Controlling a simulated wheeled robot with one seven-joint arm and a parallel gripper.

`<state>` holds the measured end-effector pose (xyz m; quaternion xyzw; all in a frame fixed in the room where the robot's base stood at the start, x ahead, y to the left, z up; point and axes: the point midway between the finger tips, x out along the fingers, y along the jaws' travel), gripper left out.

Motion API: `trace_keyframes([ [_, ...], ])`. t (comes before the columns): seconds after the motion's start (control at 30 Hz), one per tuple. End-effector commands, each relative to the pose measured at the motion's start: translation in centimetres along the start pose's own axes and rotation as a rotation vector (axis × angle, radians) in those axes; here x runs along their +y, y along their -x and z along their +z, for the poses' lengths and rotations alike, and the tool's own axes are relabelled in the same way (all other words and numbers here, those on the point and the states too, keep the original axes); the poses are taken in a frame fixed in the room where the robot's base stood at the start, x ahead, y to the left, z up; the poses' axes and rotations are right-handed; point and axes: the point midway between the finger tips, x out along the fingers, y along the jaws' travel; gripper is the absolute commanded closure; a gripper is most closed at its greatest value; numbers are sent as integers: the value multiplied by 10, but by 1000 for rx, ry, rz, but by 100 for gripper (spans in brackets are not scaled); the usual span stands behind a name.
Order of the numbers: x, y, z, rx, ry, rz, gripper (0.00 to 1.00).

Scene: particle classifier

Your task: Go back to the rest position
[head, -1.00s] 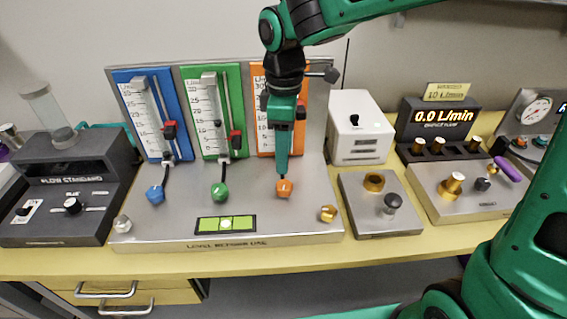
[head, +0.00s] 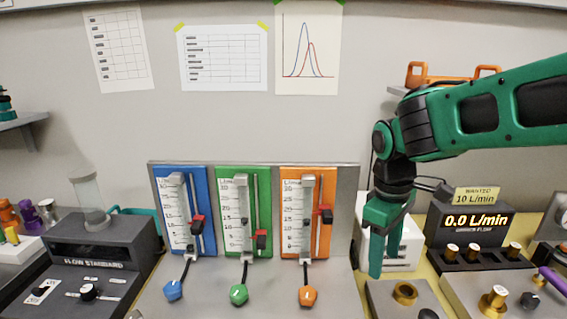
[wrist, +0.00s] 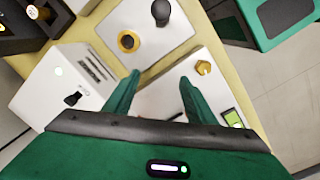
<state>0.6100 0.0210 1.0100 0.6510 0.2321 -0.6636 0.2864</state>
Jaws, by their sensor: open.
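My gripper (head: 390,262) is in the head view at the right of the flowmeter panel, pointing down in front of the white box (head: 406,240). In the wrist view its two green fingers (wrist: 155,92) are apart with nothing between them. The panel carries three flowmeters: blue (head: 181,210), green (head: 243,212) and orange (head: 307,212). Each has a knob of its own colour below it: a blue knob (head: 173,291), a green knob (head: 239,294) and an orange knob (head: 308,296). The gripper is apart from the orange knob, to its right.
A dark display unit (head: 470,238) reads 0.0 L/min, with a yellow card (head: 477,196) on top. A metal plate with a brass ring (head: 405,293) lies below my gripper. The flow standard box (head: 98,262) stands left.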

Motion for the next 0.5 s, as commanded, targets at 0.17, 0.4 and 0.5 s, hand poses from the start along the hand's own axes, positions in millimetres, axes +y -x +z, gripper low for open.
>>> trace_keyframes([
  [0.17,37,-10,115,-16,-500,3,49],
  [0.4,24,-36,236,-13,-1092,-56,49],
  [0.5,14,-44,259,-10,-1227,-80,49],
])
